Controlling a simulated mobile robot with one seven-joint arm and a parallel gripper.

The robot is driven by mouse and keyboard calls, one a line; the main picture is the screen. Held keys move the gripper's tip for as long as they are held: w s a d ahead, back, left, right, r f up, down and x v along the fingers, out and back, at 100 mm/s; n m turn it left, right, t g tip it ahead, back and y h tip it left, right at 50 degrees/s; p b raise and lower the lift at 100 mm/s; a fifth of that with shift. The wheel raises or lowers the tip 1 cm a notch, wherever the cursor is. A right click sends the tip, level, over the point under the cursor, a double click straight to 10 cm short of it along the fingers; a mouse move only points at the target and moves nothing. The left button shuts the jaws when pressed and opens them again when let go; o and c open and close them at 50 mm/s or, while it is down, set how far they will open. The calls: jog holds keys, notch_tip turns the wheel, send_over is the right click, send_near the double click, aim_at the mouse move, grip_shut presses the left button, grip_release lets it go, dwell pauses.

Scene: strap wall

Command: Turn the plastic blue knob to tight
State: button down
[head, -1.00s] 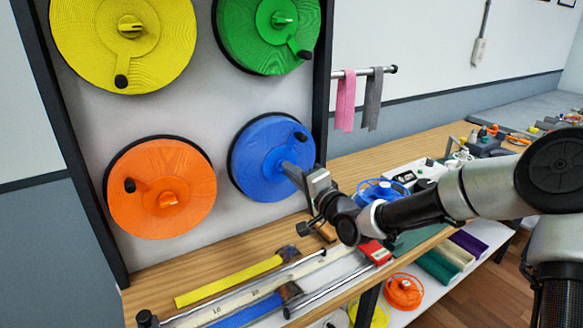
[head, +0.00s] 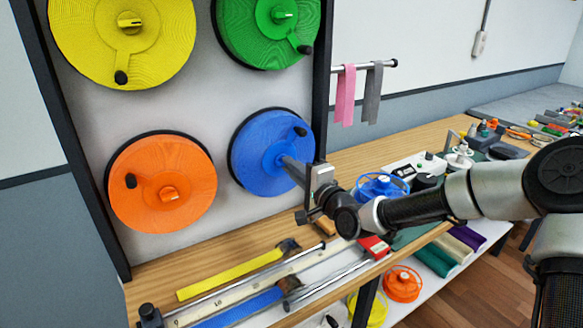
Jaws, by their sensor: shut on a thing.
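The blue disc (head: 252,170) is mounted low on the right side of the wall panel. It has a dark crank handle (head: 300,131) at its upper right and a raised hub at its middle. My gripper (head: 286,163) reaches in from the right and is shut at the hub, on the blue knob. The knob itself is mostly hidden behind the fingers.
Yellow (head: 80,60), green (head: 240,40) and orange (head: 130,205) discs share the panel. A bar with pink (head: 345,95) and grey (head: 373,95) straps sticks out at right. The wooden workbench (head: 350,150) below holds straps, tools and a blue reel (head: 380,188).

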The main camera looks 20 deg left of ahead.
jog(key=c, duration=1.8)
grip_release()
jog(key=shift+c, duration=0.2)
jog(key=p+v, duration=0.1)
jog(key=v, duration=1.6)
jog(key=shift+s, duration=0.25)
jog(key=shift+d, duration=0.1)
